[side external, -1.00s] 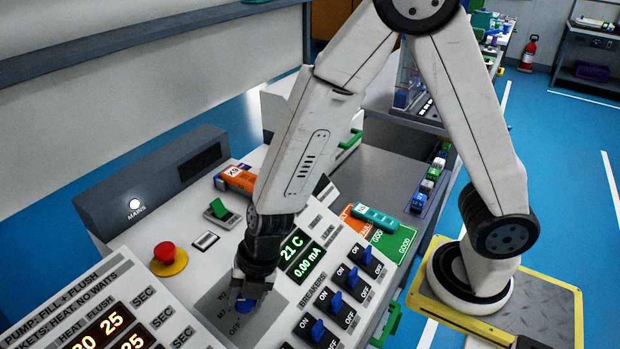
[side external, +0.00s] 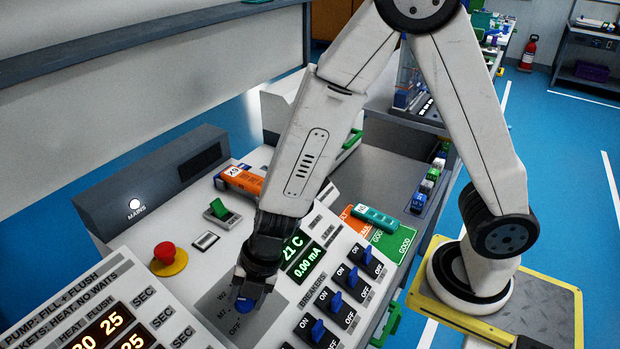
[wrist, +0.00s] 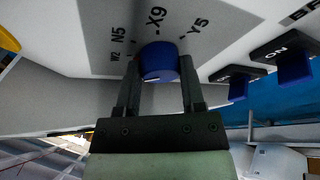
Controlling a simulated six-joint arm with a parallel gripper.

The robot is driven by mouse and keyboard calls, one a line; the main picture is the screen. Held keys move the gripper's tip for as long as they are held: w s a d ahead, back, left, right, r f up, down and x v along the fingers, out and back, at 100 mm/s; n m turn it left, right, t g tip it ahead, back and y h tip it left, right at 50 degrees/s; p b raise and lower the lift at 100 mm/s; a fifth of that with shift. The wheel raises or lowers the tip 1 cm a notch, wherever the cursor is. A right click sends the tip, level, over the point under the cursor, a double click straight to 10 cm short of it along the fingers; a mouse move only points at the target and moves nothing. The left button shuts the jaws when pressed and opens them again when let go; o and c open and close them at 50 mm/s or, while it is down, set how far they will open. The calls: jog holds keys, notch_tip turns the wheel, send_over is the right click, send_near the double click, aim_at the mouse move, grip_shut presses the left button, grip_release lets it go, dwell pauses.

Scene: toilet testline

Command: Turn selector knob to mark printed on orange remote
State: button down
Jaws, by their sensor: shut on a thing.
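The blue selector knob (wrist: 158,62) sits on a grey plate with printed marks W2, N5, X9 and Y5 around it. A short pale line shows on the knob's near face; which mark the knob points to is unclear. The orange remote (side external: 250,183) lies on the panel behind my forearm, partly hidden, with a small white label that seems to read X9.
Blue breaker switches (side external: 336,300) stand right of the knob, below a green-lit display (side external: 308,262) partly hidden by my arm. A red emergency button (side external: 165,253) and a green rocker switch (side external: 219,208) are to the left. A timer panel (side external: 95,310) is in front.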

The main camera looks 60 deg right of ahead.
jog(key=shift+c, duration=1)
grip_release()
jog(key=shift+r, duration=0.2)
jog(key=v, duration=0.7)
jog(key=shift+r, duration=0.2)
jog(key=shift+s+d, duration=0.1)
jog(key=shift+d, duration=0.05)
